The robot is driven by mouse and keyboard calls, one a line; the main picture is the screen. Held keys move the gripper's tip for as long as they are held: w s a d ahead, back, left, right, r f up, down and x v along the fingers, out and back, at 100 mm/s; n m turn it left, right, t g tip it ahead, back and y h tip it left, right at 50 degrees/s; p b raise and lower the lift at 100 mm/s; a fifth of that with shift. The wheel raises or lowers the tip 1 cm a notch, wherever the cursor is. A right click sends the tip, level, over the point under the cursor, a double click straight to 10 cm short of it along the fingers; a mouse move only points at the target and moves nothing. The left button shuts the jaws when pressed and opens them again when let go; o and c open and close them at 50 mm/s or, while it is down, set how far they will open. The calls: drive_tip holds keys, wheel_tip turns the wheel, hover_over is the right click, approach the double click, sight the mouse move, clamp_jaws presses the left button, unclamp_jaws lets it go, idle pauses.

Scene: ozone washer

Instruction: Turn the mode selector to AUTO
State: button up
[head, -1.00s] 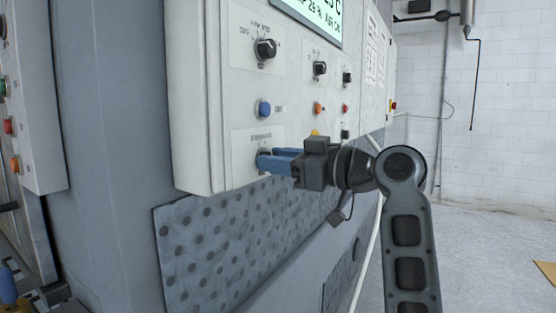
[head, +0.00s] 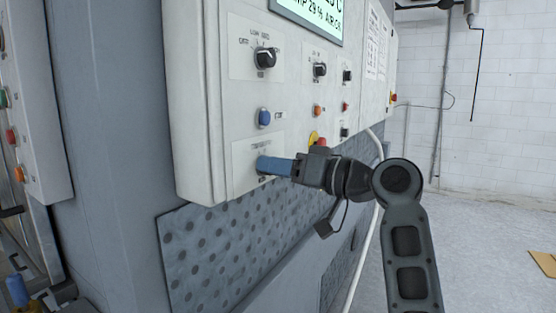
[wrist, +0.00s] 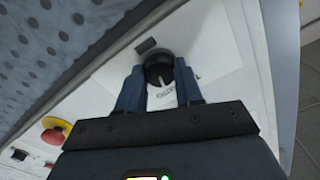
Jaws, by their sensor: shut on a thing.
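The mode selector is a black round knob (wrist: 158,68) with a light pointer line, on a white label plate (head: 243,158) low on the panel. In the wrist view it sits between the two blue fingers of my gripper (wrist: 160,88), which are shut on it. In the head view my gripper (head: 262,165) reaches in from the right, and its fingers hide the knob. The plate's lettering is too small to read, so I cannot tell which position the pointer marks.
Above are a blue button (head: 264,117) and another black selector (head: 265,57). A red emergency stop on yellow (wrist: 55,130) is close beside my gripper; it also shows in the head view (head: 321,142). A dotted grey panel (head: 235,235) lies below. Open floor is at right.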

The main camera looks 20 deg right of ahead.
drive_tip(key=shift+r+m+p, duration=0.1)
drive_tip(key=shift+m+p, duration=0.2)
drive_tip(key=shift+m, duration=0.3)
drive_tip(key=o, duration=1)
drive_tip(key=shift+o, duration=0.2)
drive_tip(key=b+v, duration=0.1)
drive_tip(key=v, duration=0.6)
drive_tip(key=shift+s+d+b, duration=0.3)
drive_tip(key=shift+b, duration=0.1)
